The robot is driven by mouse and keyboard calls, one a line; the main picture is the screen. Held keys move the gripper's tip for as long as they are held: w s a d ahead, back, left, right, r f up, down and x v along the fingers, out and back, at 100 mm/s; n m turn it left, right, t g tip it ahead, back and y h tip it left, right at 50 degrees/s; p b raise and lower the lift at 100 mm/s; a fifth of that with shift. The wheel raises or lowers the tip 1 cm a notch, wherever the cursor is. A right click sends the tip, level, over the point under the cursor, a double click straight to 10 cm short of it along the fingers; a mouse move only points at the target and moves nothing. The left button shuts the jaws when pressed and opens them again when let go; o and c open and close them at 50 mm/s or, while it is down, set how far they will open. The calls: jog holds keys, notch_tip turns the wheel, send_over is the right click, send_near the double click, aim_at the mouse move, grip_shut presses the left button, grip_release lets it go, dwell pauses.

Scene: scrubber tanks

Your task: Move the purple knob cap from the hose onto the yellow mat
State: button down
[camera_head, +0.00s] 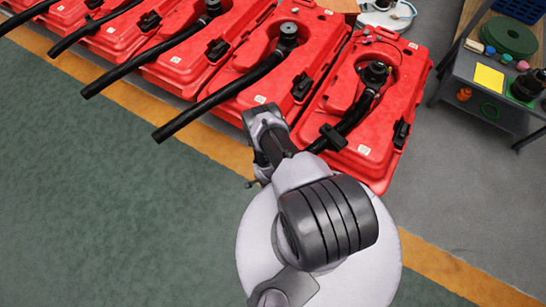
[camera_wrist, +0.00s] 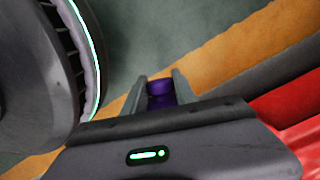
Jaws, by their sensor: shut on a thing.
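The purple knob cap (camera_wrist: 160,88) shows between the two fingers of my gripper (camera_wrist: 160,80) in the wrist view. My gripper is shut on it. Beyond it are the green floor and the orange floor stripe, and no hose touches the cap there. In the head view I cannot make out the cap, and my arm hides most of the gripper. The yellow mat (camera_head: 489,78) lies flat on the grey bench at the upper right, far from my gripper. The black hose (camera_head: 354,117) of the nearest red tank lies partly behind my arm.
Several red tanks (camera_head: 268,75) with black hoses stand in a row from the upper left to the centre. Floor between the tanks and bench is clear.

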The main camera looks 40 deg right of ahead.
jog(key=c, duration=0.9)
grip_release()
jog(key=o, duration=0.9)
jog(key=shift+r, duration=0.1)
jog(key=shift+r+p, duration=2.95)
jog(key=shift+r, duration=0.45)
notch_tip(320, 180, up, 7)
jog(key=p, duration=0.5)
jog(key=shift+p, duration=0.35)
